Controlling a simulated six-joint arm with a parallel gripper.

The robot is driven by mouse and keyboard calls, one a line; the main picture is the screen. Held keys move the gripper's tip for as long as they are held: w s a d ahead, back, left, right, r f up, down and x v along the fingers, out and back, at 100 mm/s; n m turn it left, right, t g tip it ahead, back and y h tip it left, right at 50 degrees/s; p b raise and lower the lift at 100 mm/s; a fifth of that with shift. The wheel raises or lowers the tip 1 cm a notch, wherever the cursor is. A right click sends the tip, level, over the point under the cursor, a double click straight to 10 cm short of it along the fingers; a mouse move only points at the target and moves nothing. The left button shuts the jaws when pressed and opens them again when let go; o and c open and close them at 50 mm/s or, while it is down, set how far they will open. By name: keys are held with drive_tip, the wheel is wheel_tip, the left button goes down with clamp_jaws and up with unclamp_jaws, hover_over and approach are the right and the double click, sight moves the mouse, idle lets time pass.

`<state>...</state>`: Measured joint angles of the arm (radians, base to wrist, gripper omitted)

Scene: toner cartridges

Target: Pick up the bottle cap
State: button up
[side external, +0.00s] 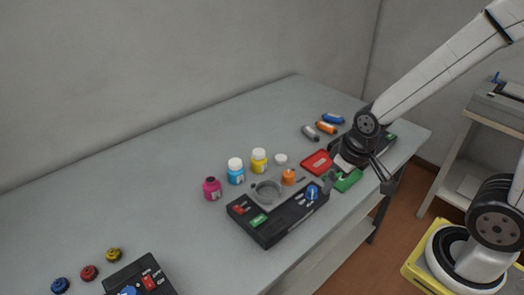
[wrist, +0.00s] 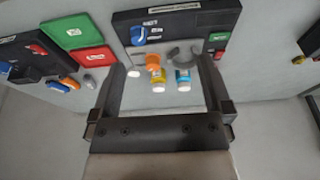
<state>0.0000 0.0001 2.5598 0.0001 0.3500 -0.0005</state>
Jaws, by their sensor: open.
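A small white bottle cap (side external: 281,159) lies on the grey table behind an orange item (side external: 289,177). In the wrist view, the white cap (wrist: 133,73) shows between the fingers, close to the left one. My gripper (side external: 358,180) is open and empty, over the red and green trays, to the right of the cap and apart from it. In the wrist view, my gripper's fingers (wrist: 161,66) are spread wide. A yellow bottle (side external: 259,162) and a blue bottle (side external: 235,172) with white caps stand upright left of the loose cap. A magenta bottle (side external: 212,189) stands without a white cap.
A black control panel (side external: 270,232) with a grey ring (side external: 266,191) lies in front of the bottles. A red tray (side external: 316,163) and a green tray (side external: 348,180) lie right. Several coloured cartridges (side external: 326,128) lie behind. The table's left rear is clear.

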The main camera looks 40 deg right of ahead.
drive_tip(key=shift+w, duration=0.1)
drive_tip(key=n+t+y, duration=0.1)
drive_tip(key=n+y, duration=0.2)
drive_tip(key=n, duration=0.4)
approach(282, 157)
drive_tip(key=shift+w+a+f, duration=0.2)
drive_tip(key=shift+a+f, duration=0.05)
drive_tip(key=shift+f, duration=0.25)
drive_tip(key=shift+f, duration=0.1)
drive_tip(key=shift+x, duration=1.15)
drive_tip(key=shift+a, duration=0.1)
drive_tip(key=shift+x, duration=2.6)
